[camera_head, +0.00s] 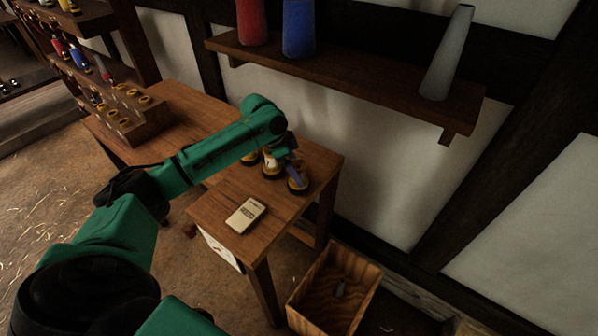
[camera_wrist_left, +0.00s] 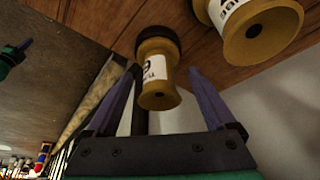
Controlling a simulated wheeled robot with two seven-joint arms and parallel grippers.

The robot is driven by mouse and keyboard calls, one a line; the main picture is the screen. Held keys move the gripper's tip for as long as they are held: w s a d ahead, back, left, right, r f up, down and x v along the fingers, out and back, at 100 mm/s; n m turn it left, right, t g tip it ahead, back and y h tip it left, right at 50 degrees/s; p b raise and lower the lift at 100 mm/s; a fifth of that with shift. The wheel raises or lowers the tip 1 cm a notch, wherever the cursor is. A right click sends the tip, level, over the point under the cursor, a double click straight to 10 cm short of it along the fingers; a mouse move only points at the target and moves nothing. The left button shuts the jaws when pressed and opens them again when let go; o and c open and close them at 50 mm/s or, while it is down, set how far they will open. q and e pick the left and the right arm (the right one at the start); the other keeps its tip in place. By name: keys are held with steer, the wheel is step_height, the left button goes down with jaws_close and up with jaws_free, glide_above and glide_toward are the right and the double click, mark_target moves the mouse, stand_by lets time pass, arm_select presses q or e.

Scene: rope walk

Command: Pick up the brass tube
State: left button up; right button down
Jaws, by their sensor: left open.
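Brass-coloured spool-shaped pieces with white labels stand on the wooden table (camera_head: 222,213) by its back edge; which one is the brass tube I cannot tell for sure. In the left wrist view a labelled brass piece (camera_wrist_left: 158,82) shows between the open fingers of my left gripper (camera_wrist_left: 163,72), not gripped. A larger-looking labelled piece (camera_wrist_left: 262,30) is at upper right.
A cream box-shaped device (camera_head: 246,215) lies near the table's front. A wooden rack (camera_head: 120,115) with brass rings is at left. A wall shelf (camera_head: 345,75) with coloured cones overhangs behind. An open wooden crate (camera_head: 312,292) stands on the floor.

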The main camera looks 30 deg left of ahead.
arm_select(q)
steer(key=shift+x, duration=1)
jaws_close()
